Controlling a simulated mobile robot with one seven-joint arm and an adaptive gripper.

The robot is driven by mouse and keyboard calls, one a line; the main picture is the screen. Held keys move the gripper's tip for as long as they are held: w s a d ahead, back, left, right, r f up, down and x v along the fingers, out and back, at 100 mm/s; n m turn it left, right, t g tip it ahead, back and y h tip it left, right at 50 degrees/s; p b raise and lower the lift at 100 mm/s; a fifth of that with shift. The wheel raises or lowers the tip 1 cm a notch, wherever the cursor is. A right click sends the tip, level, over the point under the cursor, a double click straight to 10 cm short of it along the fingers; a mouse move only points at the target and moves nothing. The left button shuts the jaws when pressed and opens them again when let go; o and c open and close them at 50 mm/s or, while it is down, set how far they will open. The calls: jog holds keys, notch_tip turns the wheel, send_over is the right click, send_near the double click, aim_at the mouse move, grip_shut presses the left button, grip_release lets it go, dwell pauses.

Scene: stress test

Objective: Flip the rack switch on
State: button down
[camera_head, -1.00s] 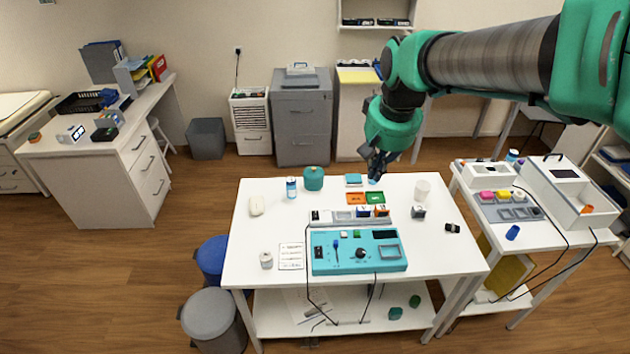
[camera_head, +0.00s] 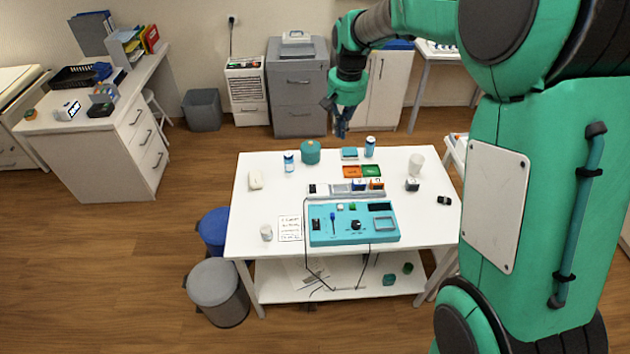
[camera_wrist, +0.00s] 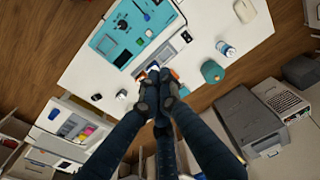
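A teal control panel (camera_head: 340,238) lies at the front of the white table. It carries a dark switch block (camera_head: 316,225) at its left, a blue-tipped lever (camera_head: 333,218), a black knob (camera_head: 356,225) and a dark display. I cannot tell which control is the rack switch or how it is set. The panel also shows at the top of the wrist view (camera_wrist: 107,42). My gripper (camera_head: 343,130) hangs in the air beyond the table's back edge, apart from the panel. Its dark fingers bunch close together in the wrist view (camera_wrist: 156,88); whether they are shut is unclear.
A grey rack strip (camera_head: 340,193) with small blocks lies behind the panel. Orange (camera_head: 351,171) and green (camera_head: 371,171) trays, a teal jar (camera_head: 310,152), blue-and-white bottles (camera_head: 370,147) and a white cup (camera_head: 416,163) stand farther back. Black cables hang over the table's front.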

jog(key=w+a+f+g+p, duration=0.1)
jog(key=w+a+f+p, duration=0.2)
jog(key=w+f, duration=0.45)
jog(key=g+p, duration=0.2)
jog(key=p, duration=0.2)
send_over(315, 189)
jog(key=w, duration=0.2)
notch_tip(315, 189, down, 13)
jog(key=shift+w+f, duration=0.15)
jog(key=shift+f, duration=0.15)
jog(key=shift+f, duration=0.15)
jog(key=f, duration=0.4)
jog(key=s+f, duration=0.1)
jog(key=f, duration=0.4)
jog(key=s+f, duration=0.1)
jog(key=f, duration=0.3)
jog(key=shift+f, duration=0.3)
jog(key=shift+t, duration=0.3)
